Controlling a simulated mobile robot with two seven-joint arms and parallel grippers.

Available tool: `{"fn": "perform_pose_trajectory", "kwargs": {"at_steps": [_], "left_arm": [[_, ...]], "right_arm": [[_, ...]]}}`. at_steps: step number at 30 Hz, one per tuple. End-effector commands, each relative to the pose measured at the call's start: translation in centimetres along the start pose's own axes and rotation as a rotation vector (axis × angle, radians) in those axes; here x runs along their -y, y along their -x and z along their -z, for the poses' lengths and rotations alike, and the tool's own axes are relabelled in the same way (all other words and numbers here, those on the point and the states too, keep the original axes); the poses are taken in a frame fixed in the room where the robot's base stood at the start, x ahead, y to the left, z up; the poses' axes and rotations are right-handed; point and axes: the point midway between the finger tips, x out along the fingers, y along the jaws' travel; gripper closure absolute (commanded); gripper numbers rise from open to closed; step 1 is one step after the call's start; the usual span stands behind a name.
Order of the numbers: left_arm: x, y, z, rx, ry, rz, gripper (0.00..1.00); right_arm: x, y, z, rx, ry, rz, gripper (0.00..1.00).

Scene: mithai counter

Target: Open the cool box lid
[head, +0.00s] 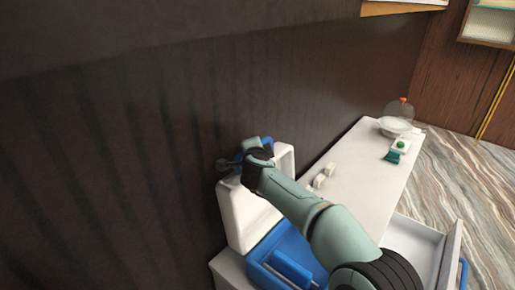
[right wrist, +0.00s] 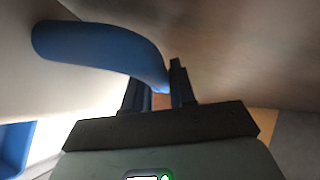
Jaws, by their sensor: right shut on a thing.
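The cool box (head: 284,246) is blue with a white lid (head: 240,213) and sits at the near end of the counter, partly hidden by my right arm. The lid is raised and stands tilted up close to the dark wall. My right gripper (head: 229,164) is at the lid's upper edge. In the right wrist view my right gripper (right wrist: 157,84) is shut on the end part of a curved blue handle (right wrist: 95,43), which is fixed to the pale lid. My left gripper is not in view.
The white counter (head: 362,165) runs along the dark wall. It holds small white blocks (head: 321,179), a green item (head: 392,157) and a white bowl (head: 395,126) by a clear dome. An open drawer (head: 418,240) juts out at the lower right.

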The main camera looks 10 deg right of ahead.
Motion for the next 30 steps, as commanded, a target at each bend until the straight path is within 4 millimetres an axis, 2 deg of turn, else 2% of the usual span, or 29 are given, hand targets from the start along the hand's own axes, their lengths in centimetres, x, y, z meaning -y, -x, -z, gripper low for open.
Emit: {"fn": "perform_pose_trajectory", "kwargs": {"at_steps": [12, 13, 14, 15, 25, 30], "left_arm": [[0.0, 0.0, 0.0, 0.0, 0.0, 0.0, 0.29], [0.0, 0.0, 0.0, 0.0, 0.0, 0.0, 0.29], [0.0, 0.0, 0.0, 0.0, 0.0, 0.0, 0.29], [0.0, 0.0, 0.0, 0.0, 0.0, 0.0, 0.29], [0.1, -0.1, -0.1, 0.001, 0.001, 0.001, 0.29], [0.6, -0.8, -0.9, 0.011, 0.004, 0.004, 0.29]], "right_arm": [[0.2, 0.0, 0.0, -0.002, 0.003, 0.0, 1.0], [0.2, 0.0, 0.1, -0.002, 0.003, 0.0, 0.68], [0.2, 0.0, 0.1, -0.002, 0.003, 0.0, 0.58], [0.2, 0.0, 0.1, -0.002, 0.003, 0.0, 0.54], [0.1, 0.3, 0.0, -0.001, 0.003, -0.002, 0.54], [-0.1, 2.6, -0.1, 0.002, 0.001, -0.002, 0.54]]}}
